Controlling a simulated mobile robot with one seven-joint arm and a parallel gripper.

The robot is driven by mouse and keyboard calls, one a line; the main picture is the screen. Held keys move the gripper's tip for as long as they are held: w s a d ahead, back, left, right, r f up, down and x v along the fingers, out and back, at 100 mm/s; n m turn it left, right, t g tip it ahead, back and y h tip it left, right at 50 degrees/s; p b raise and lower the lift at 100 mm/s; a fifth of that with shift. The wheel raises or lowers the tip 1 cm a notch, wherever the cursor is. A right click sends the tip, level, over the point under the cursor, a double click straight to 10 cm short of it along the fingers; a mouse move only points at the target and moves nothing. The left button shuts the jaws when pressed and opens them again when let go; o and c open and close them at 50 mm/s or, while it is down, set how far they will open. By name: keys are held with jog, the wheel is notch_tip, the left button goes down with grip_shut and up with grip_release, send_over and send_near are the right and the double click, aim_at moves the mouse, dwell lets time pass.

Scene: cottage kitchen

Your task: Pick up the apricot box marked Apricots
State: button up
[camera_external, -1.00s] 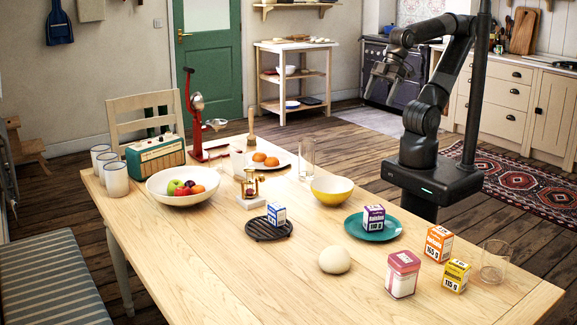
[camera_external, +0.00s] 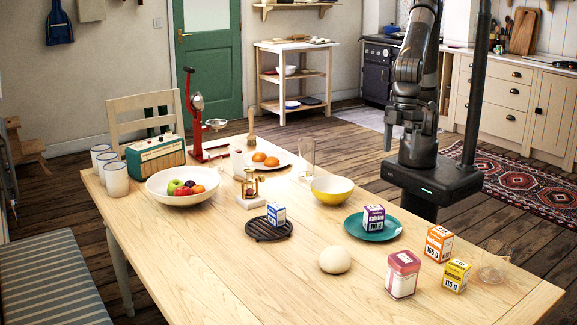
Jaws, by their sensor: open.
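A small orange and white box (camera_external: 438,243) stands upright near the right end of the wooden table. Its weight reads 165 g; its name is too small to read surely, but its colour suits apricots. A yellow box (camera_external: 456,275) marked 115 g stands just in front of it. A purple box (camera_external: 374,217) stands on a teal plate (camera_external: 354,231), and a blue box (camera_external: 276,213) stands on a black trivet (camera_external: 256,236). My gripper (camera_external: 405,140) is open and empty, pointing down beyond the table's far edge, well away from the orange box.
A pink canister (camera_external: 403,275) stands left of the yellow box, and a clear glass (camera_external: 494,262) stands to the right. A dough ball (camera_external: 335,260) and a yellow bowl (camera_external: 332,190) are also on the table. The front left tabletop is clear.

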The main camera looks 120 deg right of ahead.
jog(key=a+f+g, duration=0.1)
jog(key=a+f, duration=0.6)
jog(key=a, duration=0.3)
jog(key=h, duration=0.1)
send_over(443, 230)
jog(key=shift+g, duration=0.4)
jog(key=f, duration=0.5)
jog(key=shift+d+f, duration=0.25)
jog(key=shift+f, duration=0.15)
jog(key=shift+s+a+f, duration=0.1)
jog(key=shift+a+f, duration=0.05)
jog(key=shift+f, duration=0.2)
notch_tip(443, 230, down, 5)
jog(key=shift+r, duration=0.1)
jog(key=shift+w+f, duration=0.25)
jog(key=shift+f, duration=1.15)
jog(key=shift+w+f, duration=0.2)
jog(key=shift+f, duration=1.2)
jog(key=shift+c, duration=0.4)
jog(key=c, duration=1.1)
